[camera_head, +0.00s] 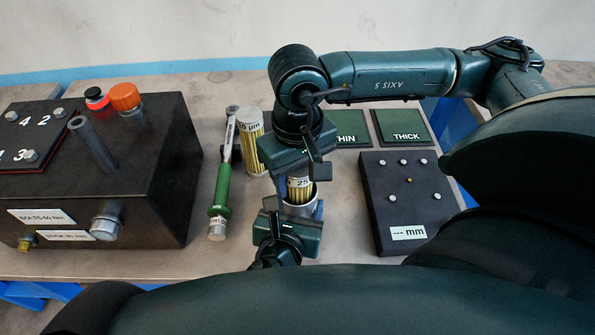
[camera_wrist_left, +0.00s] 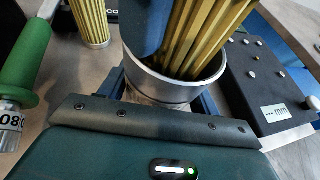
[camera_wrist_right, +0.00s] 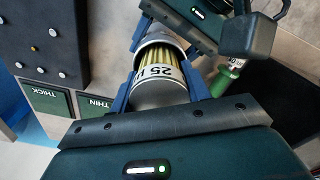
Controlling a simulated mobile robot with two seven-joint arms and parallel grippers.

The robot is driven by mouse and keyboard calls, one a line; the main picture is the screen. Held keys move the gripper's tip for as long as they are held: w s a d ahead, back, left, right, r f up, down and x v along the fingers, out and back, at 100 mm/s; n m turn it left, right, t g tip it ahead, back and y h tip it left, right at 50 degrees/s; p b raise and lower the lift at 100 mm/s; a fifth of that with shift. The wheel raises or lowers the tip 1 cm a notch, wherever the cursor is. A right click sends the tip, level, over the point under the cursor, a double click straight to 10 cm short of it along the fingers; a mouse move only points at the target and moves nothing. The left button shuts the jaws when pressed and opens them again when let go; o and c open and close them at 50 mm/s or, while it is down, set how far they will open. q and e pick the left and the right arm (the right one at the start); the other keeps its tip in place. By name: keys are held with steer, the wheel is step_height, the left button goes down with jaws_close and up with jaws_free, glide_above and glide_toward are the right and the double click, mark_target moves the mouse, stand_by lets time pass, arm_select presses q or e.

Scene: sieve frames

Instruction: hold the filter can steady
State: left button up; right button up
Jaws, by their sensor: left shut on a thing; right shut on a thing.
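The silver filter can (camera_head: 301,208) stands upright near the front of the bench. My left gripper (camera_head: 291,226) is shut on it from the front; its metal wall also shows in the left wrist view (camera_wrist_left: 165,88). A filter element with yellow pleats and a "25" label (camera_head: 299,183) sits with its lower end inside the can's mouth. Its pleats fill part of the opening in the left wrist view (camera_wrist_left: 205,40). My right gripper (camera_wrist_right: 160,92) is shut on the element's labelled top cap, above the can. The element's bottom is hidden inside the can.
A large black box (camera_head: 165,165) stands farther left. A dark gauge block (camera_head: 390,180) is at right, with green THIN (camera_head: 350,127) and THICK (camera_head: 402,127) plates behind.

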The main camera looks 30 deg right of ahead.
steer(key=shift+f, duration=0.2)
steer(key=o, duration=1.6)
steer(key=shift+c, duration=0.2)
step_height(320, 180, up, 12)
arm_select(q)
steer(key=o, duration=1.8)
steer(key=shift+c, duration=0.2)
